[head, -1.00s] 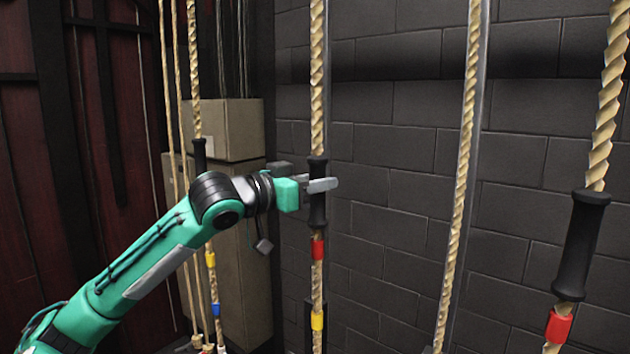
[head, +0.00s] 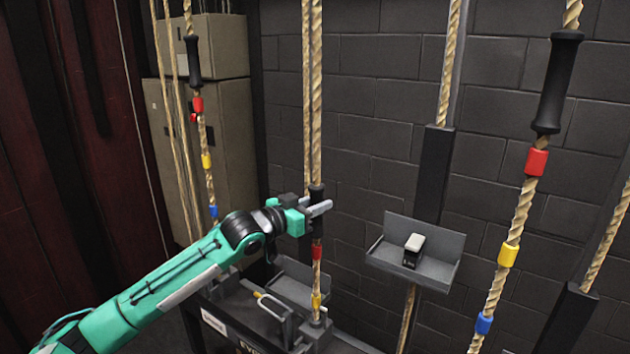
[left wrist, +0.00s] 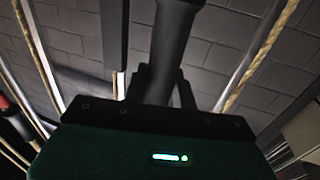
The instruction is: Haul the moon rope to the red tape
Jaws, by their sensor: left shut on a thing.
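My left gripper (head: 318,208) is shut around the black handle (head: 317,230) of the middle rope (head: 317,120) in the head view. Below the handle this rope carries red tape (head: 316,252), then yellow tape (head: 316,300), close above the dark bench. In the left wrist view the black handle (left wrist: 176,35) stands between the fingers. No moon sign can be made out, so I cannot tell from a picture which rope is the moon rope. My right gripper is out of view.
A left rope has a black handle (head: 193,60) and red, yellow and blue tapes. A right rope has a larger handle (head: 557,85) and the same tapes. A grey tray (head: 440,275) holds a small black-and-white object (head: 413,245). A metal hoop (head: 275,315) stands on the bench.

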